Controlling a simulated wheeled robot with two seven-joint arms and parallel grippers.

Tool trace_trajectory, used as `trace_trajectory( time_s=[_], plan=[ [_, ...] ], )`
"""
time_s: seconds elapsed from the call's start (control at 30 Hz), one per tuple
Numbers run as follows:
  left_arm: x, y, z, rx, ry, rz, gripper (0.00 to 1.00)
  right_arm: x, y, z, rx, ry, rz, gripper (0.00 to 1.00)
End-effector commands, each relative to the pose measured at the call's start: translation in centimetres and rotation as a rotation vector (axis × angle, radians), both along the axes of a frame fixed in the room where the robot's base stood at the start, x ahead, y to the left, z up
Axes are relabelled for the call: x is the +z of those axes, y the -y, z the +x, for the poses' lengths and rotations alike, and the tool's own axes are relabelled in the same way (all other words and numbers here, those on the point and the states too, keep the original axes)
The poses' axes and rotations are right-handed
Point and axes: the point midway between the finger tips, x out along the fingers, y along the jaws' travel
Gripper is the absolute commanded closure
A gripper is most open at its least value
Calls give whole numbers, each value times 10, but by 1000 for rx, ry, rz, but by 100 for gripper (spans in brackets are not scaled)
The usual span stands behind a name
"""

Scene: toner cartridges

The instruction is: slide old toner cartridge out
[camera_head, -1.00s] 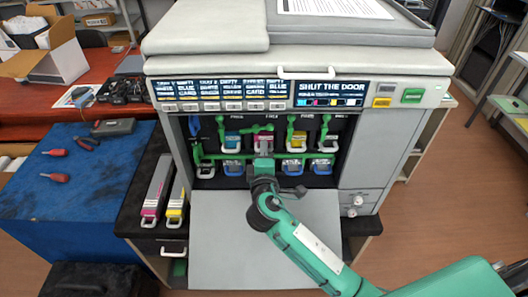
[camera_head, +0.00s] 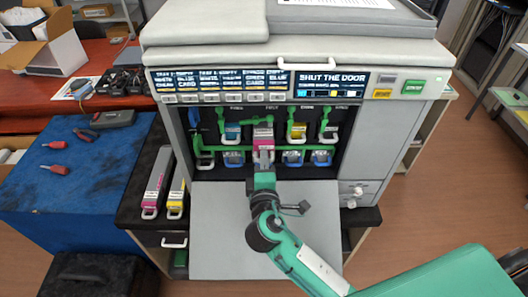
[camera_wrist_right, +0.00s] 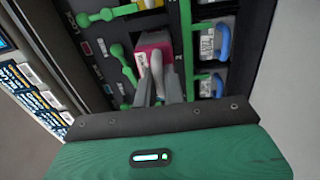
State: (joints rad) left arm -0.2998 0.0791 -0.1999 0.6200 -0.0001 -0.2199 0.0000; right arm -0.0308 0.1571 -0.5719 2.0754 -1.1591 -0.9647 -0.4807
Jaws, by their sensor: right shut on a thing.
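The magenta toner cartridge (camera_head: 263,133) sits in the upper row of the printer's open bay (camera_head: 210,172) and sticks out a little past its neighbours. My right gripper (camera_head: 264,160) is shut on the white handle at its front. In the right wrist view the magenta and white cartridge front (camera_wrist_right: 153,42) shows, with its handle between the fingers (camera_wrist_right: 160,88). The rear of the cartridge is hidden inside the slot. My left gripper is not in view.
The lowered door (camera_head: 215,235) lies below the bay. Green levers (camera_head: 291,122) and blue-handled containers (camera_head: 321,158) surround the slot. A blue bench (camera_head: 60,205) with screwdrivers is at left.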

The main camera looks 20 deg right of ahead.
Motion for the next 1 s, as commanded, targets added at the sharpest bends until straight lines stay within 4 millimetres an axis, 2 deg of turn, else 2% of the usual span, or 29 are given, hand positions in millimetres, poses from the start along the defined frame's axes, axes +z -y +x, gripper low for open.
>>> trace_trajectory(
  time_s=[1.0],
  plan=[
    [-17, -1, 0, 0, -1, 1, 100, -2, -33, -115, 1, -4, 2, 100]
  ],
)
